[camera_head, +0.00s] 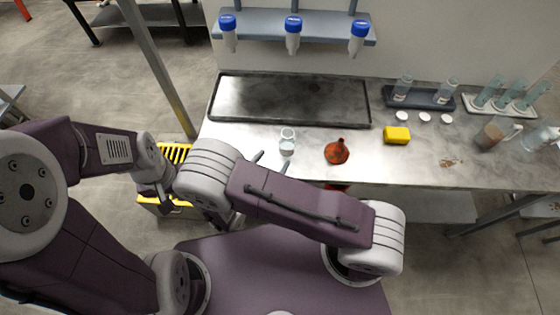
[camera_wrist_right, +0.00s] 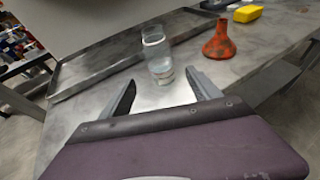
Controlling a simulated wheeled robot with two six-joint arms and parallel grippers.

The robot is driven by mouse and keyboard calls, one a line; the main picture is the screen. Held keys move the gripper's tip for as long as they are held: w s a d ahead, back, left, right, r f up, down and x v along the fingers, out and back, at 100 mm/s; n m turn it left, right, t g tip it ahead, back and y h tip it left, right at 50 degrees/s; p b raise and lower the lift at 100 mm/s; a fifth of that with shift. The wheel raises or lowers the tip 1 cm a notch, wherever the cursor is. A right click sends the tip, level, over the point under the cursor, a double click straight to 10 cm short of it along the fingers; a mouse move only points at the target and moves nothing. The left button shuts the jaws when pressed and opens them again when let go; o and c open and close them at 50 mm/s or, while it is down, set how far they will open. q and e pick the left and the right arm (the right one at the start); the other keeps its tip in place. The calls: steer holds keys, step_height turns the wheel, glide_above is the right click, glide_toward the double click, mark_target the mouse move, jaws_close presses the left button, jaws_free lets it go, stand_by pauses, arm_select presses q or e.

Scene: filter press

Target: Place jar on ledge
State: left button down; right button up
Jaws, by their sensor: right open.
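A small clear jar (camera_head: 287,146) stands upright near the front edge of the workbench. It also shows in the right wrist view (camera_wrist_right: 158,56), just beyond the fingertips. My right gripper (camera_head: 271,161) is open and empty, its two fingers pointing at the jar from the front without closing around it. In the right wrist view the fingers (camera_wrist_right: 161,81) lie left and right of the jar's lower part. A grey-blue ledge (camera_head: 265,22) runs along the back wall, with several blue-capped bottles hanging from it. My left gripper (camera_head: 167,203) is low at the left, off the bench; its jaws are unclear.
A dark shallow tray (camera_head: 216,100) lies behind the jar. Racks with glassware (camera_head: 420,98) stand farther right. A yellow crate (camera_head: 176,153) is on the floor left of the bench.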

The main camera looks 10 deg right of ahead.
steer(key=shift+d+r, duration=0.15)
steer(key=shift+d, duration=0.25)
steer(key=s+d+r+m+g+y, duration=0.35)
steer(key=s+d+m+g, duration=0.8)
steer(key=m, duration=0.65)
steer(key=w+r+m+y, duration=0.1)
steer(key=m, duration=0.2)
steer(key=r+m+t+y, duration=0.1)
steer(key=r+m+y, duration=0.1)
steer(key=m, duration=0.2)
steer(key=w+a+r+m+t+y, duration=0.1)
steer(key=r+m+y, duration=0.1)
steer(key=m, duration=0.1)
steer(key=shift+w+a+y, duration=0.1)
steer(key=shift+w+y, duration=0.15)
steer(key=shift+w, duration=0.05)
steer(key=shift+s, duration=0.15)
